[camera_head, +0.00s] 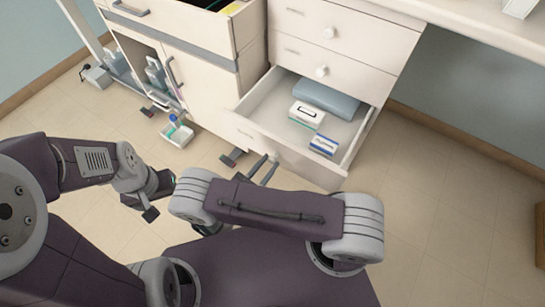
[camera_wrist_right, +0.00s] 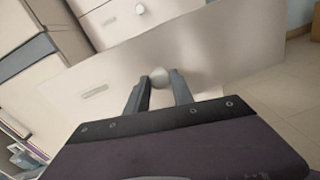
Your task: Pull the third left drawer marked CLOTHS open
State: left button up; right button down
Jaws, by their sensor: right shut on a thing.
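The third drawer (camera_head: 290,158) of the left stack is pulled well out. Inside it lie a folded blue-grey cloth (camera_head: 327,97), a white box (camera_head: 306,115) and a blue-and-white box (camera_head: 323,146). My right gripper (camera_head: 266,172) is at the drawer's front. In the right wrist view my gripper (camera_wrist_right: 159,90) is shut on the drawer's round white knob (camera_wrist_right: 160,77). The label plate on the drawer front (camera_wrist_right: 95,91) is too blurred to read. My left gripper (camera_head: 150,195) hangs over the floor at the left, apart from the drawer; its jaw opening is unclear.
Two shut drawers with white knobs (camera_head: 322,71) sit above the open one. A wheeled cart (camera_head: 205,86) with an open top drawer stands to the left. A small white tray with bottles (camera_head: 177,133) is low beside it. Floor at the right is clear.

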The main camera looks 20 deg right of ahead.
jog(key=shift+s+a, duration=0.3)
jog(key=c, duration=1.1)
grip_release()
